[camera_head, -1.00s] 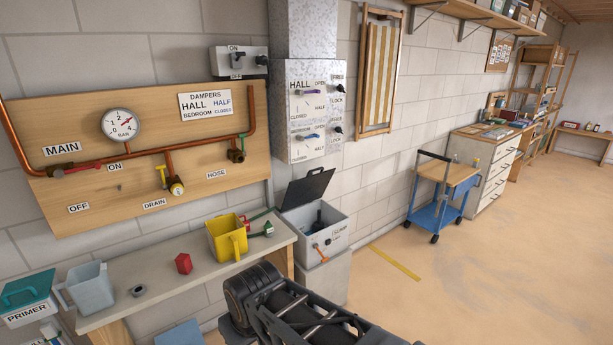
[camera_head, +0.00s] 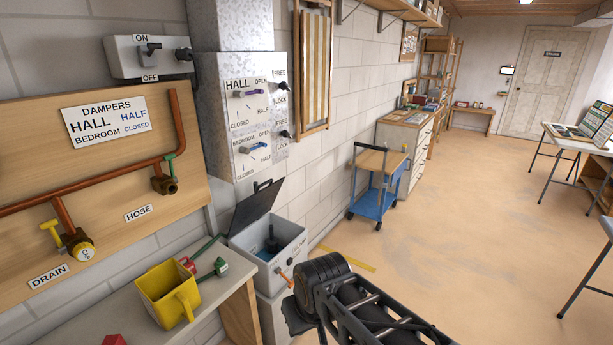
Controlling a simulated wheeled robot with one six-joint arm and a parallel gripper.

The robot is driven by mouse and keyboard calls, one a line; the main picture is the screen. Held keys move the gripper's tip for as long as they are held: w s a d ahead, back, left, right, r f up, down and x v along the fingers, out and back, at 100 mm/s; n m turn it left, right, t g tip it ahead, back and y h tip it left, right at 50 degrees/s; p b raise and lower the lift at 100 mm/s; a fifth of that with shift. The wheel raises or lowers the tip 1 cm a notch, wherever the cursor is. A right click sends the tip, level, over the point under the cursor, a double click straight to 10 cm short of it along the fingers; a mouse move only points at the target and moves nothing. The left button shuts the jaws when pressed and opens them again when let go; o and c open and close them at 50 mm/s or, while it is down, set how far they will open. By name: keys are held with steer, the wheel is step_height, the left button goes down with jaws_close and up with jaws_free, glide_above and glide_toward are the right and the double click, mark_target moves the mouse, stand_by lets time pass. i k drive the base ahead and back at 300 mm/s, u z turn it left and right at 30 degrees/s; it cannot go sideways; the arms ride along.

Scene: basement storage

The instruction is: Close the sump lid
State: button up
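The sump is a light grey box (camera_head: 290,238) standing on a pedestal against the wall, to the right of the bench. Its dark grey lid (camera_head: 255,207) stands open, tilted up at the back left side. Inside the box a dark pump-like part (camera_head: 272,240) shows. An orange-handled lever (camera_head: 285,279) sits on the box's front face. My black arm crosses the lower middle of the picture, in front of and to the right of the box. My gripper's fingertips are not in view.
A bench (camera_head: 215,303) left of the sump holds a yellow pitcher (camera_head: 168,293) and a green-handled tool (camera_head: 213,270). A blue cart (camera_head: 372,200) stands along the wall beyond. The floor to the right is open, with a folding table (camera_head: 572,143) at the far right.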

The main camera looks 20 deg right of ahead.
mark_target(246, 212)
steer(key=z, duration=0.25)
steer(key=i, duration=1.2)
steer(key=u, duration=0.45)
